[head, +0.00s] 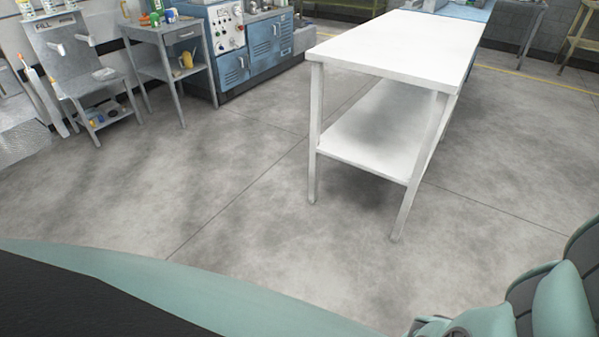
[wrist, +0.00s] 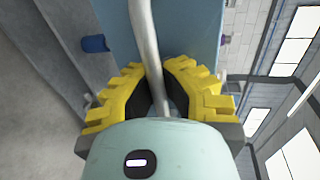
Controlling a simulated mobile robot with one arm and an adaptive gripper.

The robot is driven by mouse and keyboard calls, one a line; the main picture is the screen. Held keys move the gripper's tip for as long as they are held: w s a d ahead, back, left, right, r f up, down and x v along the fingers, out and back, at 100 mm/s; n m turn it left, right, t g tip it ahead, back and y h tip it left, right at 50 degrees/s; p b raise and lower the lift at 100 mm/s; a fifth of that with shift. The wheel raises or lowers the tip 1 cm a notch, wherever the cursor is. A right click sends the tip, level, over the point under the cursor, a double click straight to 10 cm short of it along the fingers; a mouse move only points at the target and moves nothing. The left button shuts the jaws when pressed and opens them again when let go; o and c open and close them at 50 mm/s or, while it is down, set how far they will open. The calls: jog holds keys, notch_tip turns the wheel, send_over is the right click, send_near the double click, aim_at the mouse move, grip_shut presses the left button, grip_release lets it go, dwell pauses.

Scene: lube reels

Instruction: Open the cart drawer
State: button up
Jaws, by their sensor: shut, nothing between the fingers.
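A grey stand (head: 160,36) with a drawer front (head: 183,35) under its top is at the upper left of the head view. The drawer front looks flush with the stand. It may be the cart; I cannot be sure. My gripper (wrist: 158,75) shows only in the wrist view, with its yellow ridged fingers shut. A pale grey tube or bar (wrist: 145,35) crosses in front of the fingers, and I cannot tell whether they touch it. No drawer can be made out clearly in the wrist view.
A white two-level table (head: 400,50) stands ahead. A blue machine cabinet (head: 235,45) is right of the stand, and a grey rack (head: 75,60) with small items is left of it. The concrete floor (head: 220,160) between is clear.

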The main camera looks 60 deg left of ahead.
jog(key=shift+o, duration=0.7)
jog(key=shift+a, duration=0.15)
jog(key=o, duration=0.4)
jog(key=shift+w+d+r, duration=0.25)
jog(key=shift+d, duration=0.35)
jog(key=shift+o, duration=0.7)
jog(key=v, duration=0.8)
jog(key=shift+f, duration=0.2)
jog(key=shift+w, duration=0.1)
